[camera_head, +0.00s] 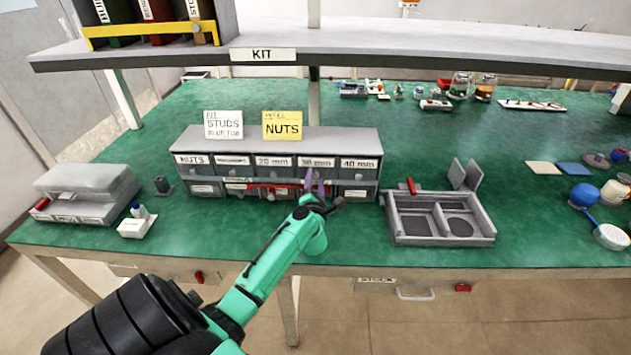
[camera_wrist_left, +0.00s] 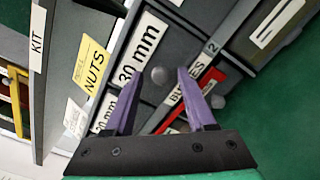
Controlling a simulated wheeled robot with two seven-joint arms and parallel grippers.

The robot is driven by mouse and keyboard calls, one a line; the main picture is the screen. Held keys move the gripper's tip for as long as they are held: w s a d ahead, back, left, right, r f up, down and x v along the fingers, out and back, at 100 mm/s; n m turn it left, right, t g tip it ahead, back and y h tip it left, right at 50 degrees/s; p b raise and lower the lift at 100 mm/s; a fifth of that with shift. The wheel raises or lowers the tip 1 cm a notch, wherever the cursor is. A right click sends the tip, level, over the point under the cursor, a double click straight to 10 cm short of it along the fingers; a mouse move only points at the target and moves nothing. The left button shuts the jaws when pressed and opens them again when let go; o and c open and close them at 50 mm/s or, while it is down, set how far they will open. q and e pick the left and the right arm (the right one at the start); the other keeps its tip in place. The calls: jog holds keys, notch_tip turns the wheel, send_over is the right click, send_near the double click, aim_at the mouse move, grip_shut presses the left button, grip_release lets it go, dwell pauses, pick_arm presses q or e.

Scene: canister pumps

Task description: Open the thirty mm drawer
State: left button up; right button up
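The thirty mm drawer (camera_head: 318,162) is in the upper row of a grey drawer cabinet (camera_head: 280,138), between the 20 mm and 40 mm drawers, and looks shut. In the left wrist view its "30 mm" label (camera_wrist_left: 139,48) and round grey knob (camera_wrist_left: 160,76) show. My left gripper (camera_head: 315,183) is at the cabinet front, just below that label. Its purple fingers (camera_wrist_left: 161,78) are apart, with the knob between their tips in the picture. I cannot tell whether the tips reach around the knob or stop short of it. My right gripper is not in view.
NUTS (camera_head: 282,125) and STUDS (camera_head: 223,124) cards stand on the cabinet. A KIT shelf (camera_head: 400,40) hangs above. A grey compartment tray (camera_head: 440,238) with a raised lid is right of the cabinet. A grey box (camera_head: 85,190) stands left.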

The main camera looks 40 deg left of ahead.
pick_arm(q)
grip_shut()
jog(key=shift+d, duration=0.1)
dwell(1.2)
